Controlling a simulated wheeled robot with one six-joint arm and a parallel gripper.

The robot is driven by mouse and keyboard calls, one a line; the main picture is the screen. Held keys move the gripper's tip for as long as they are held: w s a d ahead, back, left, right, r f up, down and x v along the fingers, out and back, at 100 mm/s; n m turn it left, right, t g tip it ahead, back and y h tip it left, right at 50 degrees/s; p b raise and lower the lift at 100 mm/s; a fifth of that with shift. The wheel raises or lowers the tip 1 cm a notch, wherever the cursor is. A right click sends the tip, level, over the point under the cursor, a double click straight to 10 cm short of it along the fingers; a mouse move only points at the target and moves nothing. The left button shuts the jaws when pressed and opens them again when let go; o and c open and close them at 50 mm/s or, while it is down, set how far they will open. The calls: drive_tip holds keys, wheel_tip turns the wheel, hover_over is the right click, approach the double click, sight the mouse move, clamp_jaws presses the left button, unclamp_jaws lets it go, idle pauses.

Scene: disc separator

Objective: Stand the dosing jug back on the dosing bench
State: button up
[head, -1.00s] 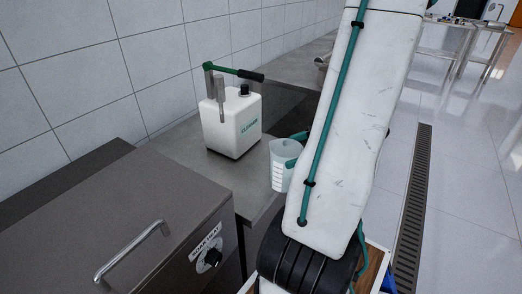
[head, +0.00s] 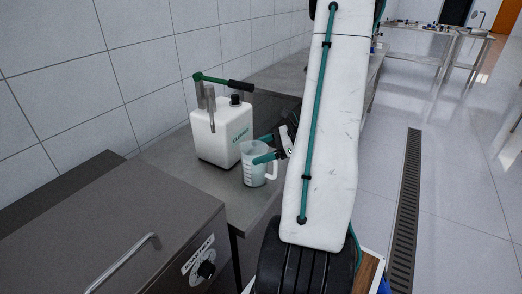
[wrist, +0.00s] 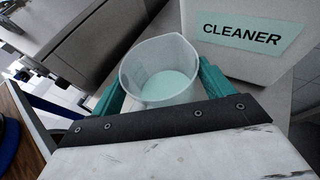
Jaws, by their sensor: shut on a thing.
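The dosing jug (head: 256,165) is a translucent white measuring jug with a handle at its right side. In the wrist view the jug (wrist: 158,68) is upright and holds pale green liquid. My gripper (head: 264,148) has its green fingers on either side of the jug; in the wrist view my gripper (wrist: 160,92) is shut on it. The jug shows over the grey steel dosing bench (head: 170,158), in front of the cleaner container. I cannot tell whether its base touches the bench top.
The white cleaner container (head: 222,135) with a green-handled pump stands close behind the jug; it fills the upper right of the wrist view (wrist: 245,60). A grey box with a handle and dial (head: 130,235) stands at the front left. A tiled wall runs behind.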

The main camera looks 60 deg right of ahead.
drive_tip(key=o, duration=1.3)
drive_tip(key=shift+f, duration=0.1)
